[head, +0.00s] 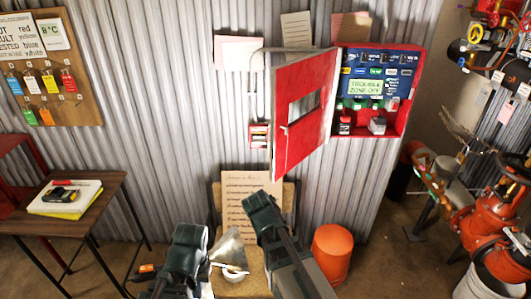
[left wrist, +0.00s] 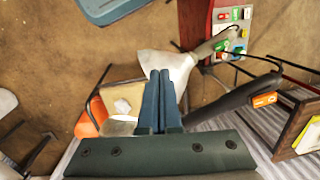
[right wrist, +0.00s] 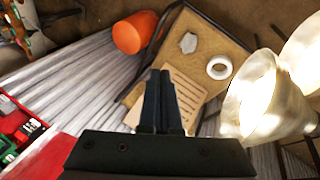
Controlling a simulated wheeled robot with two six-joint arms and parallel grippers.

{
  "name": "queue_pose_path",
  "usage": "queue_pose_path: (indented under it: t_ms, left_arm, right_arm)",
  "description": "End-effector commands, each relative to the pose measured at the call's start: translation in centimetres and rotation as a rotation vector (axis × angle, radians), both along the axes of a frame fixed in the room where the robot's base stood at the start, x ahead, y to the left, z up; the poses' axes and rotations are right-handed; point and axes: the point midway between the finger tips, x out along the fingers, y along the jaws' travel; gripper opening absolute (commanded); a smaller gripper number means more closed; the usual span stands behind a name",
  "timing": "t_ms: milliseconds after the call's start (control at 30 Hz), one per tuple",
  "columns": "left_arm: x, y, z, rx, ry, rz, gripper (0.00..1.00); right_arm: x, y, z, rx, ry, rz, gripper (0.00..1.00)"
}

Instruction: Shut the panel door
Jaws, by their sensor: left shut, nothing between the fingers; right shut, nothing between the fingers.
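The red panel door (head: 298,150) stands open in the head view, swung out to the left of its red box (head: 398,127). It has a rectangular cut-out and a small handle on its left side. The box shows blue breaker rows and a green label. My left gripper (head: 190,236) is low in the head view, below and left of the door. Its fingers are together and empty in the left wrist view (left wrist: 160,98). My right gripper (head: 258,200) is just below the door's lower edge. Its fingers are together and empty in the right wrist view (right wrist: 159,98).
An orange bucket (head: 332,240) stands on the floor below the box. A tan-topped stand with a checklist sheet (head: 247,190) and a white ring (head: 236,272) is below the door. A wooden table (head: 100,205) is at left, red pipework (head: 495,220) at right.

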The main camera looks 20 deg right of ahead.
Motion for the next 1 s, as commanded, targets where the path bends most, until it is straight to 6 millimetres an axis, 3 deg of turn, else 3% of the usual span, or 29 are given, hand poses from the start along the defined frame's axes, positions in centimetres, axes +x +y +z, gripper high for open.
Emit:
queue_pose_path:
  t_ms: [167, 267, 500, 700, 1000]
  left_arm:
    - [0.0, 0.0, -0.1, 0.0, 0.0, 0.0, 0.0]
    - [0.0, 0.0, -0.1, 0.0, 0.0, 0.0, 0.0]
    - [0.0, 0.0, -0.1, 0.0, 0.0, 0.0, 0.0]
    - [0.0, 0.0, -0.1, 0.0, 0.0, 0.0, 0.0]
    - [0.0, 0.0, -0.1, 0.0, 0.0, 0.0, 0.0]
  right_arm:
    - [4.2, -1.5, 2.9, -0.237, -0.102, 0.091, 0.0]
    - [7.0, -1.6, 5.7, -0.406, -0.175, 0.167, 0.0]
    - [13.7, 2.0, 14.4, -0.84, -0.364, 0.402, 0.0]
    - [16.0, 5.6, 18.7, -1.047, -0.448, 0.525, 0.0]
    - [16.6, 6.6, 19.9, -1.106, -0.469, 0.559, 0.0]
